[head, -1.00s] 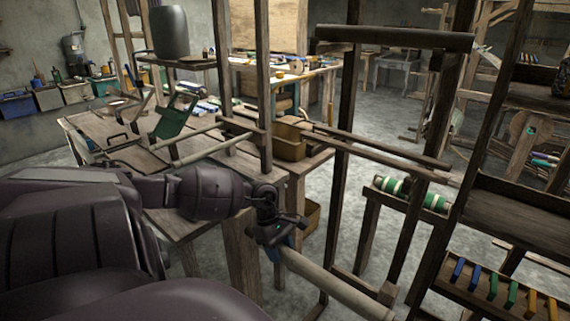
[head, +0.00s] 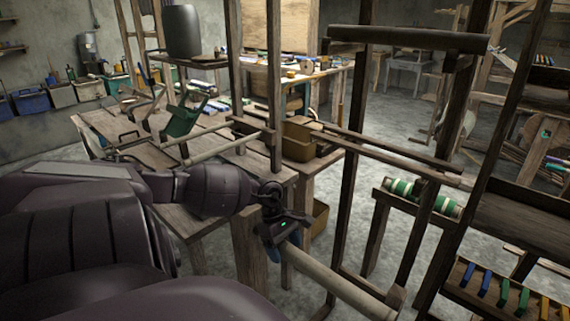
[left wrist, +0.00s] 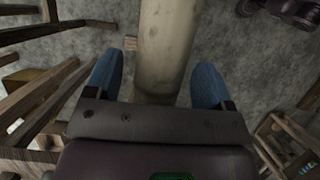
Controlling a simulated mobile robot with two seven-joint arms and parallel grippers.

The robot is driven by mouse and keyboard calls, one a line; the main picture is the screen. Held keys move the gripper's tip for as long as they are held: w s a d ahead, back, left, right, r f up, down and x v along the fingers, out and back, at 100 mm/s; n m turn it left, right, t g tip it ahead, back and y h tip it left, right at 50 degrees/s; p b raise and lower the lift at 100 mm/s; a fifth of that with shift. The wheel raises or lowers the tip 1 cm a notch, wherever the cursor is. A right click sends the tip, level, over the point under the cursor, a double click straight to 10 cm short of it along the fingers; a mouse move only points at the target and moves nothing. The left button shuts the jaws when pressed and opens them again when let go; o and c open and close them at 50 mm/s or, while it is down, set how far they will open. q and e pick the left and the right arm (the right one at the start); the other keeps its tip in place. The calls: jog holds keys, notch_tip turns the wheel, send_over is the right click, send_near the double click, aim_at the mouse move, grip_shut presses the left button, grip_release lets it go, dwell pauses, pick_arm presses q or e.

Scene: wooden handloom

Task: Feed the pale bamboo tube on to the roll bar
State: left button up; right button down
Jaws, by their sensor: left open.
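A pale round tube (head: 340,284) slants down to the right from my left gripper (head: 283,252) in the head view. In the left wrist view the pale tube (left wrist: 165,45) runs between the two blue fingers of the left gripper (left wrist: 158,82). The gripper is open, with a gap showing on each side of the tube. The tube's near end is hidden under the gripper. I cannot tell where a separate roll bar begins or whether the tube is around it. My right gripper is not in view.
Dark loom posts (head: 350,180) stand just right of the gripper. A wooden bench (head: 108,120) is behind my left arm. A rack with coloured pieces (head: 503,290) is at the lower right. A green-and-white roll (head: 421,196) lies on a rail. Grey floor (head: 330,225) shows between.

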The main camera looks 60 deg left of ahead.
pick_arm(q)
jog(key=shift+a+r, duration=0.1)
jog(key=shift+r, duration=0.1)
jog(key=p+v, duration=0.1)
jog(key=v, duration=0.8)
jog(key=shift+s+a+r, duration=0.1)
jog(key=shift+a+r, duration=0.2)
jog(key=shift+r, duration=0.3)
